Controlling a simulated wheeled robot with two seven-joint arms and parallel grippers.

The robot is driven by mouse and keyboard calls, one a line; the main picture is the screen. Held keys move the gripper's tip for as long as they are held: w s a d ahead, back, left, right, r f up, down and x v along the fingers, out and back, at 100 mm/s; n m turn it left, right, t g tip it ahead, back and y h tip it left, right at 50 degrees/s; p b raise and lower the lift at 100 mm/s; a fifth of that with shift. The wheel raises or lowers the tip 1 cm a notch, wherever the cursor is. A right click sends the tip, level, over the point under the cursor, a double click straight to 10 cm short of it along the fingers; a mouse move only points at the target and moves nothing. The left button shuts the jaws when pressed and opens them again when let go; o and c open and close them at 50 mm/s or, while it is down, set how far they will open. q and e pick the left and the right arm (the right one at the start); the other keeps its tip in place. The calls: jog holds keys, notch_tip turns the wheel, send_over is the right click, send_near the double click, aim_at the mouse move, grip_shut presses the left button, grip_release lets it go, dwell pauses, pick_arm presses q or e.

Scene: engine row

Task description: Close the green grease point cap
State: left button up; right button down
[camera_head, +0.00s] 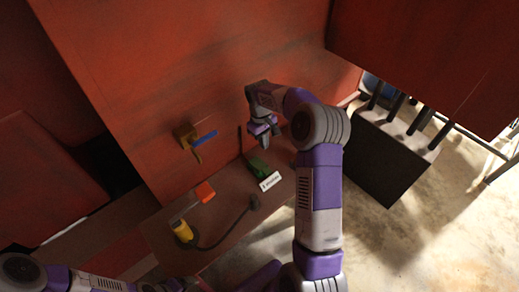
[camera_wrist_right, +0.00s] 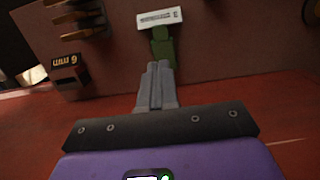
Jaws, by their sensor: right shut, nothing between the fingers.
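The green grease point cap (camera_head: 258,167) is on the brown ledge, just behind a white label. In the right wrist view the green part (camera_wrist_right: 162,46) stands straight beyond my fingertips, below the white label (camera_wrist_right: 160,18). Whether the cap is raised or seated, I cannot tell. My right gripper (camera_head: 265,141) is shut and empty, just above and behind the green part. In the right wrist view its fingers (camera_wrist_right: 158,68) are together and overlap the near end of the green part; contact is unclear. My left arm shows at the bottom left, but its gripper is not visible.
The red wall (camera_head: 190,90) rises behind the ledge (camera_head: 225,210). A blue-handled yellow valve (camera_head: 187,136) is on the wall. A black box (camera_head: 385,155) with dark rods stands right.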

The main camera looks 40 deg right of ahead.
aim_at(269, 173)
jog(key=f, duration=0.4)
jog(key=s+f, duration=0.1)
jog(key=f, duration=0.3)
jog(key=s+f, duration=0.1)
jog(key=f, duration=0.4)
jog(key=shift+s, duration=0.1)
jog(key=shift+s+f+b, duration=0.45)
jog(key=shift+f+b, duration=0.4)
jog(key=shift+b, duration=0.2)
jog(key=shift+s, duration=0.1)
jog(key=shift+r, duration=0.1)
